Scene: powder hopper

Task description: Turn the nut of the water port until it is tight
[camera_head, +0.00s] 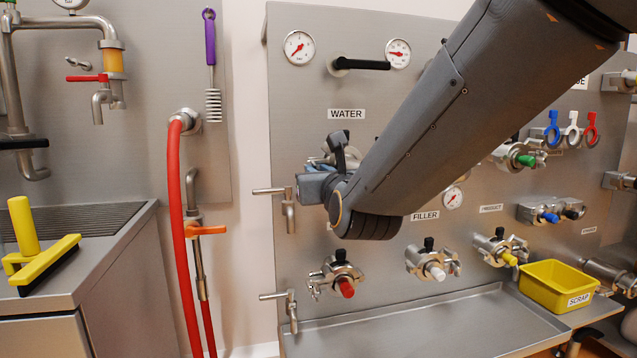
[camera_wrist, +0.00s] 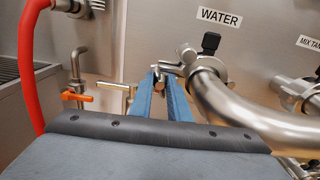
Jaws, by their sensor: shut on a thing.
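The water port (camera_wrist: 205,72) sits under the WATER label, with a metal clamp, a black knob and a curved steel pipe leading off to the right. The clamp's nut (camera_wrist: 168,67) is at the port's left side, partly hidden by my fingertips. My gripper (camera_wrist: 160,78) has its two blue fingers close together, shut on the nut. In the head view my gripper (camera_head: 312,187) is at the left of the water port, and my arm hides much of the port. How tight the nut is cannot be told.
A small tap (camera_head: 288,208) stands close left of my gripper. A red hose (camera_head: 175,220) hangs farther left. Below are the red-capped port (camera_head: 346,287) and the filler port (camera_head: 434,270). A yellow scrap bin (camera_head: 558,288) sits at the lower right.

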